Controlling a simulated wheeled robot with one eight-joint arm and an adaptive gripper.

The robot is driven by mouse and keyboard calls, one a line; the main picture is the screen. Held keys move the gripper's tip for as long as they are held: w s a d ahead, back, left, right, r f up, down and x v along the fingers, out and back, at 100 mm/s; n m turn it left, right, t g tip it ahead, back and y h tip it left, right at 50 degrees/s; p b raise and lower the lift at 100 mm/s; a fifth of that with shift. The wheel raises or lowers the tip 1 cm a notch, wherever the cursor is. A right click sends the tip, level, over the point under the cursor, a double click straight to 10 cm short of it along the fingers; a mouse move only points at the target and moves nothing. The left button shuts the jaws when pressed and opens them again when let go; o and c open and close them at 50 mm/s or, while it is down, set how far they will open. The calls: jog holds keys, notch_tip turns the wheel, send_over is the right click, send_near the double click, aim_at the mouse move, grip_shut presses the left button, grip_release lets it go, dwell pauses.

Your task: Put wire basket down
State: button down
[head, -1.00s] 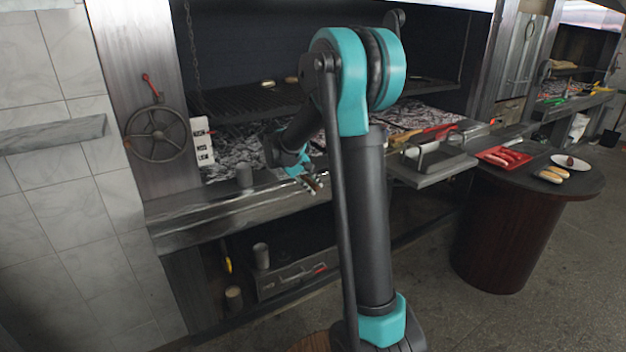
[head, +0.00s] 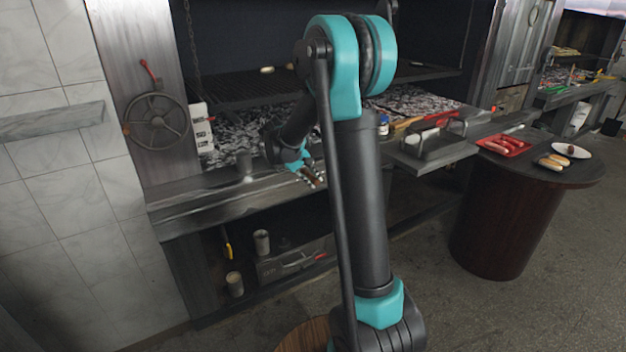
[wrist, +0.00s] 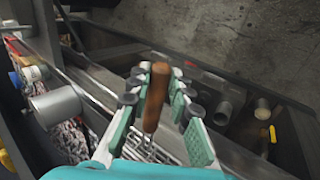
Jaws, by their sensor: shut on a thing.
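The wire basket shows in the wrist view as thin metal bars (wrist: 148,150) low between the fingers, with a brown wooden handle (wrist: 156,98). My gripper (wrist: 157,95) is shut on the handle, which sticks out past the fingertips. In the head view my gripper (head: 308,174) is over the front ledge (head: 205,198) of the grill, with the brown handle end (head: 317,182) showing. The rest of the basket is hidden there, and I cannot tell whether it touches anything.
A jar (head: 383,126) and a metal tray (head: 435,148) are to the right. Ash and embers (head: 235,133) lie behind. Cups (head: 261,241) stand on the lower shelf. A round table (head: 520,180) holds food.

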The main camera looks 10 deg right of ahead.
jog(key=shift+f, duration=0.15)
jog(key=c, duration=1.3)
grip_release()
jog(key=v, duration=1.2)
